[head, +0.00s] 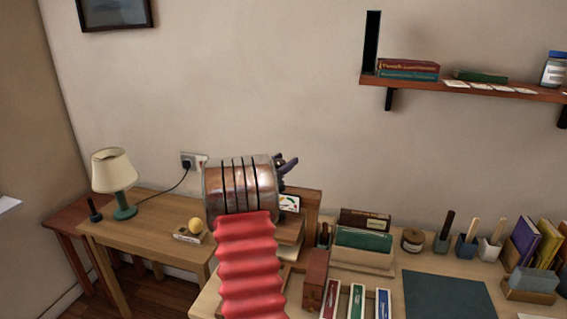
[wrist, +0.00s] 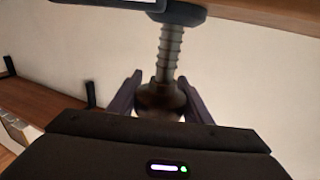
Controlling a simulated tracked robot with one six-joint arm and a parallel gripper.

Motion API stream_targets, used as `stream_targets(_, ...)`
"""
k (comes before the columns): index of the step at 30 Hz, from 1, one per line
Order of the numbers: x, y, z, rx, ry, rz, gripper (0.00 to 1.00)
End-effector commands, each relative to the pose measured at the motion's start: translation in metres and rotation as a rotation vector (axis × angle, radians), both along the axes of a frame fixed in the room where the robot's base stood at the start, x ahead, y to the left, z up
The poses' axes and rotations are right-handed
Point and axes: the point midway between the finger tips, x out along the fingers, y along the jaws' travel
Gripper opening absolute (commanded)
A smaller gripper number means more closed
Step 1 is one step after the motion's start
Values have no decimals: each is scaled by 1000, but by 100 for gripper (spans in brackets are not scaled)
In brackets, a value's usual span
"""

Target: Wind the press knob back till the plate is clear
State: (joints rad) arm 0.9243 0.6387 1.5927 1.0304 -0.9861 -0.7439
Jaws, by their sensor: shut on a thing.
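The press knob (wrist: 160,98) is a dark, rounded piece between the two fingers of my gripper (wrist: 159,99) in the wrist view. My gripper is shut on it, one finger on each side. A threaded metal screw (wrist: 170,52) runs from the knob to a dark collar (wrist: 182,13) by a wooden beam (wrist: 265,13). In the head view my gripper (head: 286,163) shows only in part behind my wrist, which hides the knob. Part of the wooden press frame (head: 311,208) shows right of my arm. I cannot make out the plate or its clearance.
A desk holds a green book in a wooden holder (head: 362,240), a dark green mat (head: 448,294) and several pots. A wall shelf (head: 470,89) is at upper right.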

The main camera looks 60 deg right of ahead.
Motion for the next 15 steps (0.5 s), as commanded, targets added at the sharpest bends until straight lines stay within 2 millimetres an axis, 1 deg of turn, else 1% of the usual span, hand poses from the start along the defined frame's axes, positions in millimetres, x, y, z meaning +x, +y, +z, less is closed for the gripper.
stream_targets(1, 0, 0, 0, 0, 0, 0, 26)
stream_targets(2, 0, 0, 0, 0, 0, 0, 24)
stream_targets(3, 1, 5, 0, 0, 0, 1, 22)
stream_targets(6, 0, 2, 0, 0, 0, 1, 22)
stream_targets(15, 0, -1, 0, 1, 0, 36, 22)
